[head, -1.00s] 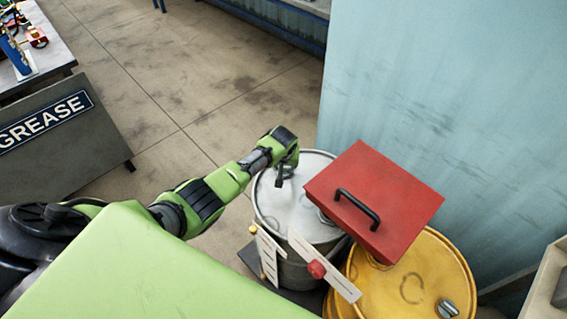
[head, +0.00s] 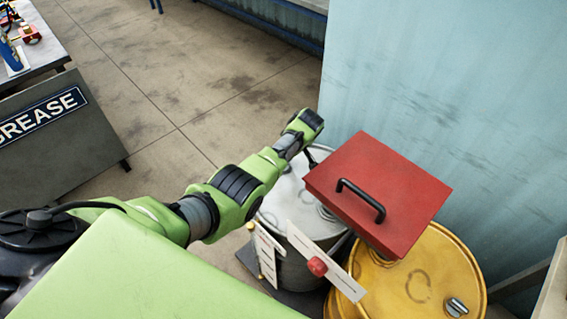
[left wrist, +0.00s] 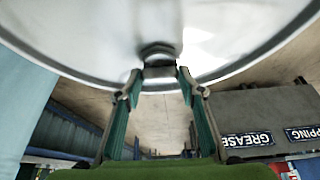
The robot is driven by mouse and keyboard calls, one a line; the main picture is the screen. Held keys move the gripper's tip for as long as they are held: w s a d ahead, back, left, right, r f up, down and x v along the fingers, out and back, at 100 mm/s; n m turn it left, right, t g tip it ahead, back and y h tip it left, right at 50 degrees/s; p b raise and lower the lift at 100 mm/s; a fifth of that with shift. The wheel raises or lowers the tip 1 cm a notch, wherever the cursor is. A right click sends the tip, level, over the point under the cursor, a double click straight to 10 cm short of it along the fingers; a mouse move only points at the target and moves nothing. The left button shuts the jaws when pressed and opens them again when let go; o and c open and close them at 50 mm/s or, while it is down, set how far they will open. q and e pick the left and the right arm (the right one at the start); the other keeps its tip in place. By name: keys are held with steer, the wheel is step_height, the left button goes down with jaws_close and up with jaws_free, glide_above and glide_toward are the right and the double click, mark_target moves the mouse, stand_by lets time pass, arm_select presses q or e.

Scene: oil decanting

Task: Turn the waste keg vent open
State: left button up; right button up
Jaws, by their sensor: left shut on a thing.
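The pale grey metal keg (head: 285,192) stands left of the yellow drum. Its shiny lid (left wrist: 80,35) fills the top of the left wrist view. My left gripper (head: 311,158) is at the far side of the lid, low over it, and its fingertips are small and dark in the head view. In the left wrist view the gripper (left wrist: 159,76) is shut on a small metal fitting, the vent (left wrist: 158,53), at the lid's edge. The head view does not clearly show the vent or how far it is turned. My right gripper is out of view.
A red box (head: 400,180) with a black handle sits over the yellow drum (head: 445,265). White label plates (head: 303,245) and a red knob (head: 317,267) stand before the keg. A pale blue wall (head: 440,80) rises behind. Open floor (head: 215,75) lies to the left.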

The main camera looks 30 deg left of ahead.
arm_select(q)
steer(key=shift+n, duration=0.3)
steer(key=o, duration=1.1)
steer(key=shift+v, duration=3.7)
